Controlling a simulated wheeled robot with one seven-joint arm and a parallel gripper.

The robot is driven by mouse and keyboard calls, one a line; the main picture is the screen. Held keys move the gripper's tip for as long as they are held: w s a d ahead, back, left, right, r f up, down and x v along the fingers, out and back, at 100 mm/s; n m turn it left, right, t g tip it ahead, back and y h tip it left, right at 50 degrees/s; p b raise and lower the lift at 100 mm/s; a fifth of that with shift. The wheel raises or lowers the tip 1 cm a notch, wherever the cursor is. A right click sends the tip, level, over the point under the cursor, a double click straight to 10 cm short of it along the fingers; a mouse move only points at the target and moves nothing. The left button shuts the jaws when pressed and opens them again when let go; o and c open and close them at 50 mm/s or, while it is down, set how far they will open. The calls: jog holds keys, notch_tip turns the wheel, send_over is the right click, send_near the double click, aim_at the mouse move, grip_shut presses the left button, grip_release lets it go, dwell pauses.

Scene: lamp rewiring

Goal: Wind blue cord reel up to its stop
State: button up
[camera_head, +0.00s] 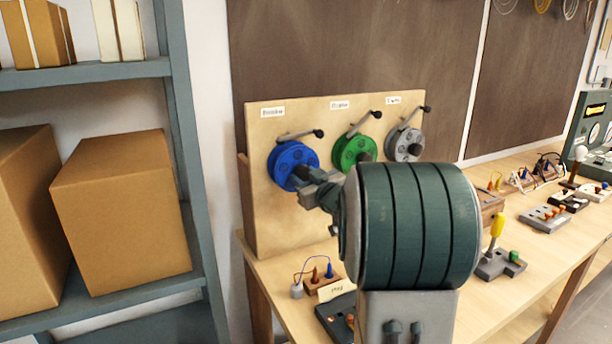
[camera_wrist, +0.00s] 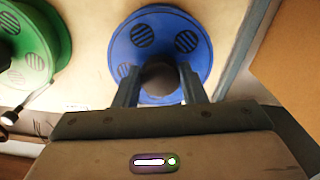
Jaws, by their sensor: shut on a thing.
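The blue cord reel (camera_head: 290,160) is the leftmost of three reels on an upright wooden board. My gripper (camera_head: 303,176) reaches its face from the front right. In the wrist view, the two fingers of my gripper (camera_wrist: 160,88) stand on either side of a dark round knob (camera_wrist: 160,76) on the blue reel (camera_wrist: 190,72) and hold it. A grey lever with a black ball end (camera_head: 318,133) sits above the blue reel. The fingers and palm hide part of the reel's face, and I cannot tell how far it is wound.
A green reel (camera_head: 347,150) and a grey reel (camera_head: 398,143) hang to the right on the board (camera_head: 265,220), each with its own lever. A wired terminal block (camera_head: 328,284) lies on the bench below. Shelves with cardboard boxes (camera_head: 120,215) stand at the left.

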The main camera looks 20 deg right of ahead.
dwell(0.4)
jog(key=o, duration=1)
jog(key=s+b, duration=0.1)
jog(key=s, duration=1.3)
jog(key=shift+d, duration=0.3)
jog(key=shift+w, duration=0.1)
jog(key=s+a+f+m+g, duration=0.3)
jog(key=s+a+f+g, duration=1.2)
jog(key=s+a, duration=0.4)
jog(key=shift+s+f+h, duration=0.2)
jog(key=shift+f+h, duration=0.1)
